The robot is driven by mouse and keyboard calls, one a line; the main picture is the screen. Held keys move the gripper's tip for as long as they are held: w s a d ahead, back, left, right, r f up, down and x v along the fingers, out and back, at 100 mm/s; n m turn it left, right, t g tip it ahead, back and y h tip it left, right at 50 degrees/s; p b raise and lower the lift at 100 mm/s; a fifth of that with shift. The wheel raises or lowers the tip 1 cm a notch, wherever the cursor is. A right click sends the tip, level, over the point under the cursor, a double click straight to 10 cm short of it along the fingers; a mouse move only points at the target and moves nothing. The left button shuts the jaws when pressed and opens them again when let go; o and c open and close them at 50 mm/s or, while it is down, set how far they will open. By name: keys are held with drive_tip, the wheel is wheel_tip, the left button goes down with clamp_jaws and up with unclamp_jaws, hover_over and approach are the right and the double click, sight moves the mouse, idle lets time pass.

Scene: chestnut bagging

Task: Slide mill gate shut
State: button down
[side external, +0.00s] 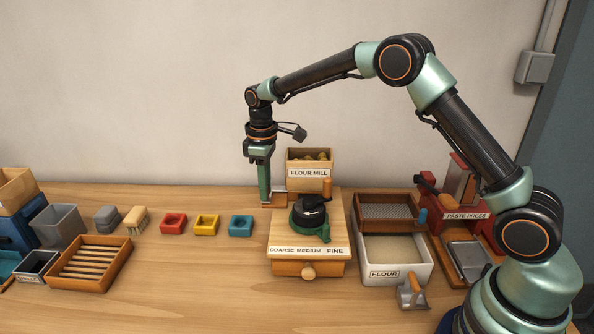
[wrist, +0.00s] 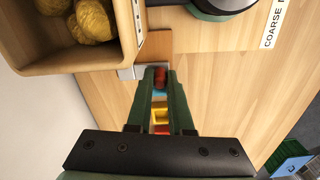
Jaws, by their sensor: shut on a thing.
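The flour mill (side external: 309,232) stands on the table, with its labelled hopper (side external: 309,173) at the back holding chestnuts. At the mill's left side my gripper (side external: 266,202) points straight down. In the wrist view my gripper (wrist: 160,76) is shut on a small red knob (wrist: 160,79), which seems to be the gate's handle. A grey metal plate (wrist: 129,73) sits beside the fingertips, below the hopper's corner, with a brown panel (wrist: 156,46) next to it. The fingers partly hide the knob, and I cannot tell how far the gate is open.
Blue (side external: 241,226), yellow (side external: 207,225) and red (side external: 173,223) blocks stand left of the mill. Further left is a slatted wooden tray (side external: 127,268). Right of the mill are a flour bin (side external: 412,272), a sieve (side external: 362,226) and a paste press (side external: 464,214).

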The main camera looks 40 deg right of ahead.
drive_tip(key=shift+a, duration=0.1)
drive_tip(key=shift+s+d+r, duration=0.1)
drive_tip(key=shift+s+d, duration=0.95)
drive_tip(key=shift+d, duration=0.05)
drive_tip(key=c, duration=0.8)
unclamp_jaws()
wheel_tip(320, 180, up, 12)
